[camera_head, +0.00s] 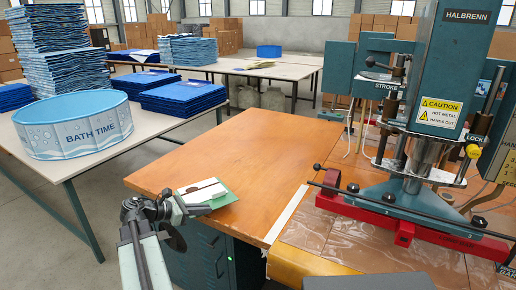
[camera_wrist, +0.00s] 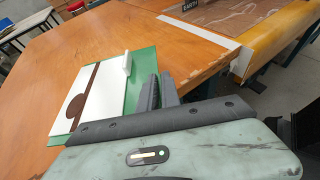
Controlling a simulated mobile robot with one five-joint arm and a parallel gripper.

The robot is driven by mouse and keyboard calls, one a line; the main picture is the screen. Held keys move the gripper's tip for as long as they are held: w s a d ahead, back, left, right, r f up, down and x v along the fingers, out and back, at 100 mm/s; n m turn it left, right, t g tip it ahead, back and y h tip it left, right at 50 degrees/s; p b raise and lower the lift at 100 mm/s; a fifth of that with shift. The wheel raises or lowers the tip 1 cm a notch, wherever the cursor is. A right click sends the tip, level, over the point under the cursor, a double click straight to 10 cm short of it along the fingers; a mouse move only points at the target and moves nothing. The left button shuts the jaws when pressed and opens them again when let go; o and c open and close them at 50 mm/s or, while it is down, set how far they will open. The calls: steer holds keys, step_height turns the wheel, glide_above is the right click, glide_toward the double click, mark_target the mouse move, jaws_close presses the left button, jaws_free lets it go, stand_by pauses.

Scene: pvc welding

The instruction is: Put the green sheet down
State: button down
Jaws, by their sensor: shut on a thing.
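The green sheet (camera_wrist: 143,67) lies flat or nearly flat over the wooden bench top (camera_wrist: 190,57); I cannot tell whether it touches the wood. A white panel with a brown strip and a brown half-round patch (camera_wrist: 95,98) is on the sheet, with a small white upright piece (camera_wrist: 126,63) near its edge. My gripper (camera_wrist: 160,90) is shut on the near edge of the sheet. In the head view the sheet (camera_head: 226,199) is at the bench's front left edge, with my gripper (camera_head: 205,209) at its near side.
A teal welding press (camera_head: 440,100) with a red base (camera_head: 405,225) stands on the right. A blue round pool (camera_head: 75,125) and blue stacks (camera_head: 183,95) are on the left table. The middle of the wooden bench is clear.

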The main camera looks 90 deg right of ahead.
mark_target(217, 183)
steer(key=shift+w+d+r+n+t+h, duration=0.1)
steer(key=shift+w+d+n+t+h, duration=0.25)
steer(key=shift+w+d+h, duration=0.4)
steer(key=d, duration=0.5)
steer(key=s+d+f+b, duration=0.1)
steer(key=d, duration=0.5)
steer(key=s+d, duration=0.1)
steer(key=d, duration=0.4)
steer(key=shift+s+d+f, duration=0.15)
steer(key=shift+s+f, duration=0.05)
steer(key=shift+f, duration=0.1)
step_height(217, 183, down, 4)
steer(key=b, duration=0.4)
steer(key=shift+r, duration=0.3)
steer(key=shift+f, duration=0.15)
steer(key=c, duration=1.6)
jaws_free()
steer(key=shift+o, duration=0.2)
